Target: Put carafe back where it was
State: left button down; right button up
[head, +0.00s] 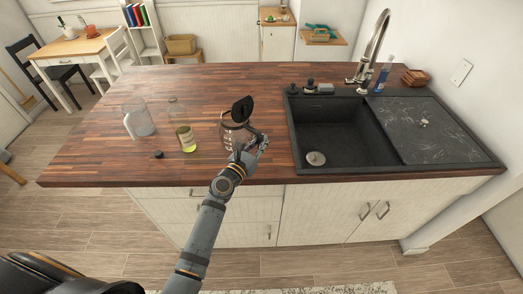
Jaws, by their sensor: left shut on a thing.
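The glass carafe (230,135) with a black lid stands upright on or just above the wooden counter, left of the sink; I cannot tell whether its base touches. My left gripper (253,146) is shut on the carafe at its right side, and my wrist hides part of its lower body. My right gripper is not in view.
A glass bottle with yellow liquid (185,134), a clear glass pitcher (139,120) and a small dark cap (158,154) are on the counter (90,150) left of the carafe. The black sink (340,130) with a tap (373,50) is to the right. The counter behind the carafe is clear.

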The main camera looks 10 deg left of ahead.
pick_arm(q)
jog(key=f+b, duration=0.1)
jog(key=f, duration=0.1)
jog(key=w+f+b, duration=0.1)
jog(key=f, duration=0.1)
jog(key=shift+b, duration=0.35)
jog(key=shift+s+r, duration=0.1)
jog(key=shift+r, duration=0.05)
jog(key=shift+f, duration=0.2)
jog(key=c, duration=1.3)
grip_release()
jog(key=shift+r, duration=0.1)
